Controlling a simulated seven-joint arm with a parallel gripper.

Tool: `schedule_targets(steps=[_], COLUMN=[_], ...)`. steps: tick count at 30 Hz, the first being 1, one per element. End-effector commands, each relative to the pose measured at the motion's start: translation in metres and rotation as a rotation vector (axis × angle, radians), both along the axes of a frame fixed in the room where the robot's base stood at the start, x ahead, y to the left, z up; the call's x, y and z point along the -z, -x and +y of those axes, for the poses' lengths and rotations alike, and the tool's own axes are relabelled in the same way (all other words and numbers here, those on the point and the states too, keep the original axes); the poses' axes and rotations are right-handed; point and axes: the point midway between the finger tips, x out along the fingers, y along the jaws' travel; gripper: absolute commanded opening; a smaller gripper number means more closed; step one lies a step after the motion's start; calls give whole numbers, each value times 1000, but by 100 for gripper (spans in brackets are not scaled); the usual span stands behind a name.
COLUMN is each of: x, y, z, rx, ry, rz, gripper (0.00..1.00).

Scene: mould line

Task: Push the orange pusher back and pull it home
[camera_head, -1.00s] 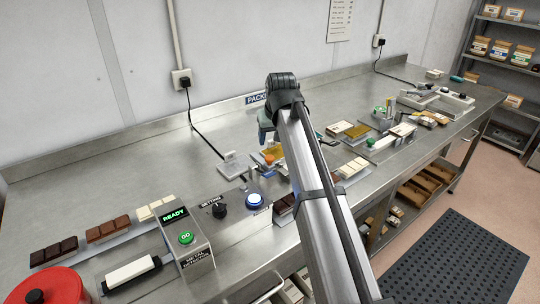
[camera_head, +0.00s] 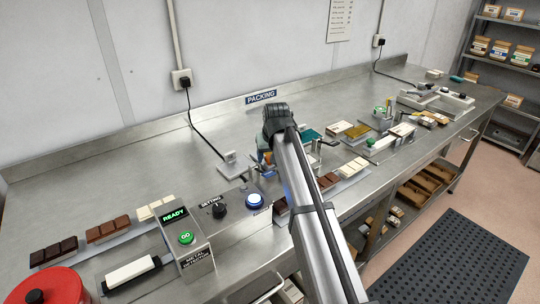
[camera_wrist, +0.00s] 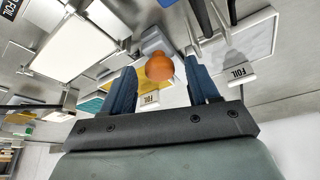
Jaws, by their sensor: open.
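The orange pusher's round knob (camera_wrist: 159,67) shows in the wrist view, on a grey block. It lies between the two blue fingers of my gripper (camera_wrist: 163,80), with a visible gap to each finger. The fingers are open and do not appear to touch it. In the head view my gripper (camera_head: 264,150) is low over the bench beside the foil station, and my gripper and arm mostly hide the pusher there.
A small pale plate stand (camera_head: 232,168) is just left of my gripper. The control box (camera_head: 187,242) with a READY display and a blue-lit button (camera_head: 255,201) are nearer. Chocolate bars (camera_head: 328,181) lie to the right.

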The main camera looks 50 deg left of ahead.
Motion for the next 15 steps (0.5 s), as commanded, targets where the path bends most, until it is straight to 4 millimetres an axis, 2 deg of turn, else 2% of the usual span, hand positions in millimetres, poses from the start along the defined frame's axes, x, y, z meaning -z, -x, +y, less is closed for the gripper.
schedule_targets(steps=[3,15], x=[0,0], y=[0,0], z=[0,0], rx=[0,0], ry=[0,1], rz=[0,0], gripper=[58,20])
